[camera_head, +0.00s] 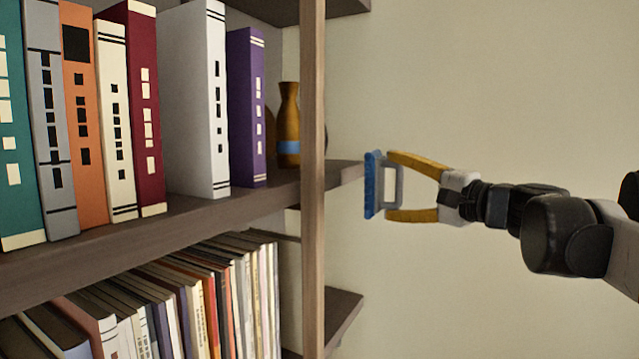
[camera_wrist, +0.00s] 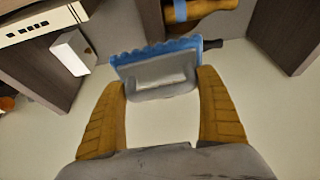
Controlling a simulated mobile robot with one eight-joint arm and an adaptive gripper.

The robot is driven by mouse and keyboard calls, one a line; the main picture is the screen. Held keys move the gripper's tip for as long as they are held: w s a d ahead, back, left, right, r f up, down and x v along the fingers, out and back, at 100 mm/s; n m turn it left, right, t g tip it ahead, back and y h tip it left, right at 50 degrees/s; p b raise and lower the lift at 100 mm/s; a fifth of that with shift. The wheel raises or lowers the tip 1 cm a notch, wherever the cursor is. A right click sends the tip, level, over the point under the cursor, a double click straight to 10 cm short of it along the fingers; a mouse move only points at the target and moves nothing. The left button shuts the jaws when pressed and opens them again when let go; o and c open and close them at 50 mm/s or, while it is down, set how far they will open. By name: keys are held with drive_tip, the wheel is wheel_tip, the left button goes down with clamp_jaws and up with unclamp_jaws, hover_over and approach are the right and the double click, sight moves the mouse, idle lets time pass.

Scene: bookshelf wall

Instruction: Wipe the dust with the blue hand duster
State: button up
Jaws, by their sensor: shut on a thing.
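The blue hand duster (camera_head: 373,185) has a blue wiping face and a grey handle. My gripper (camera_head: 390,185) is shut on the grey handle, with its yellow fingers at the handle's two ends. The blue face points left, just right of the end of the middle shelf (camera_head: 345,176). In the wrist view, the duster (camera_wrist: 155,52) sits between the fingertips of my gripper (camera_wrist: 162,85), its blue edge facing away from me. I cannot make out any dust in either view.
Several upright books, including a purple one (camera_head: 248,108), stand on the middle shelf. A brown vase with a blue band (camera_head: 289,125) stands behind the wooden upright (camera_head: 313,180). Thinner books fill the lower shelf. The plain wall (camera_head: 480,80) on the right is clear.

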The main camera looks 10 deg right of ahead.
sight(367, 184)
drive_tip(key=shift+w+a, duration=0.55)
drive_tip(key=shift+a, duration=0.25)
drive_tip(key=shift+w+a, duration=0.55)
drive_tip(key=shift+a, duration=0.2)
drive_tip(key=shift+w+a, duration=0.55)
drive_tip(key=shift+a, duration=0.25)
drive_tip(key=shift+w+a, duration=0.6)
drive_tip(key=shift+a, duration=0.2)
drive_tip(key=shift+w+d, duration=1.2)
drive_tip(key=shift+w, duration=0.5)
drive_tip(key=s+a, duration=0.2)
drive_tip(key=s, duration=0.1)
drive_tip(key=shift+s+a, duration=0.2)
drive_tip(key=shift+a, duration=0.05)
drive_tip(key=shift+s+d, duration=0.85)
drive_tip(key=shift+d, duration=0.3)
drive_tip(key=shift+s+d, duration=0.8)
drive_tip(key=shift+d, duration=0.35)
